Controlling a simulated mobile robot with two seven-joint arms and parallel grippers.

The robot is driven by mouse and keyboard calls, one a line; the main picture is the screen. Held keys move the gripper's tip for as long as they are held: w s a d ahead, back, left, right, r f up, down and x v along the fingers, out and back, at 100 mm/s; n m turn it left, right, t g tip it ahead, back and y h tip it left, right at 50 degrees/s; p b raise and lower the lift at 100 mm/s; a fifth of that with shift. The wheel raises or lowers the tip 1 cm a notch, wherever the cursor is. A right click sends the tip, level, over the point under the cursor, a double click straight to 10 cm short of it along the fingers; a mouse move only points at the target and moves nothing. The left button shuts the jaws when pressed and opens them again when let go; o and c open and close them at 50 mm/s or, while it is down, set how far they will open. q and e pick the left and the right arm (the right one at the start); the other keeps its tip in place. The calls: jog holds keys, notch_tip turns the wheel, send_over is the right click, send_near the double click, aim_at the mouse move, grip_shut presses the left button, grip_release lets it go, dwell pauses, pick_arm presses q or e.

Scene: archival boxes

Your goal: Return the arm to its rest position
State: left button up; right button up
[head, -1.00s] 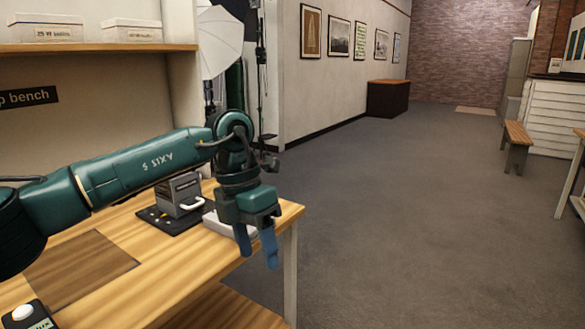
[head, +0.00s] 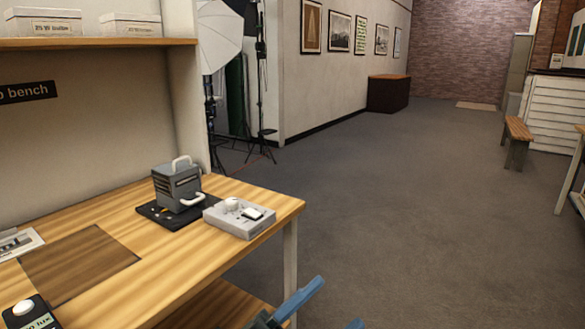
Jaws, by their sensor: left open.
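My left gripper (head: 325,308) shows at the bottom edge of the head view, right of the wooden bench (head: 180,262). Its blue fingers are apart, with nothing seen between them. It is clear of the things on the bench top. Most of my left arm is out of the frame. My right gripper is not in view.
On the bench stand a grey device with white handles (head: 177,188) on a dark mat (head: 165,217) and a pale box with white knobs (head: 239,217). A light meter (head: 28,312) lies front left. Archival boxes (head: 131,24) sit on the shelf. The floor (head: 400,200) to the right is open.

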pick_arm(q)
jog(key=a+f+n+t+y, duration=0.8)
jog(key=a+f+n+y, duration=0.35)
jog(key=n+y, duration=0.35)
jog(key=s+a+f+n+g+y+p, duration=0.3)
jog(key=s+a+n+g+y+p, duration=0.2)
jog(key=p, duration=1.4)
jog(key=shift+s+a+f+g, duration=0.2)
jog(key=shift+s+a+g, duration=0.7)
jog(key=shift+s+g, duration=0.3)
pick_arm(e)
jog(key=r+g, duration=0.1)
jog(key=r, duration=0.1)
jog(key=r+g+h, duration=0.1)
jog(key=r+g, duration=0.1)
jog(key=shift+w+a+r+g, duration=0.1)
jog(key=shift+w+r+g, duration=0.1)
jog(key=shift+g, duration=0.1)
